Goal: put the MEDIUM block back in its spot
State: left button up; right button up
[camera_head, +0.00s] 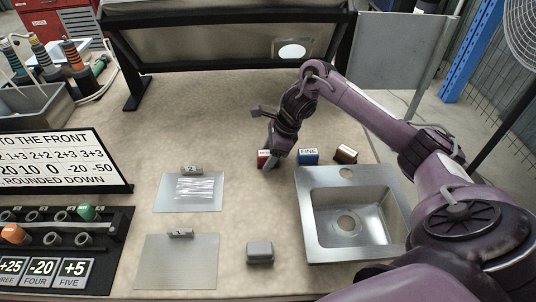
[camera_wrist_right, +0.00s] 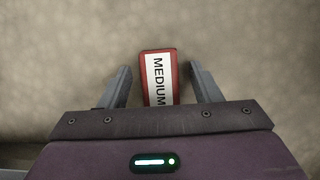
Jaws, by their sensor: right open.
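The MEDIUM block (camera_wrist_right: 159,72) is red with a white label and shows between the fingers in the right wrist view. In the head view the red block (camera_head: 264,157) sits on the table behind the sink, partly hidden by my right gripper (camera_head: 271,160). My right gripper, also in the wrist view (camera_wrist_right: 163,88), is open, with one finger on each side of the block and a gap to each. Whether the block rests flat under the fingers is hard to tell. My left gripper is not in view.
A blue block (camera_head: 308,156) labelled FINE and a brown block (camera_head: 345,154) stand to the right of the red one, behind the metal sink (camera_head: 312,215). A grey block (camera_head: 260,253) lies left of the sink. Two metal plates (camera_head: 160,262) lie further left, beside a score board (camera_head: 60,161).

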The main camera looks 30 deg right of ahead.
jog(key=p+v, duration=0.2)
jog(key=v, duration=0.9)
jog(key=shift+r+p, duration=0.3)
jog(key=shift+p, duration=0.1)
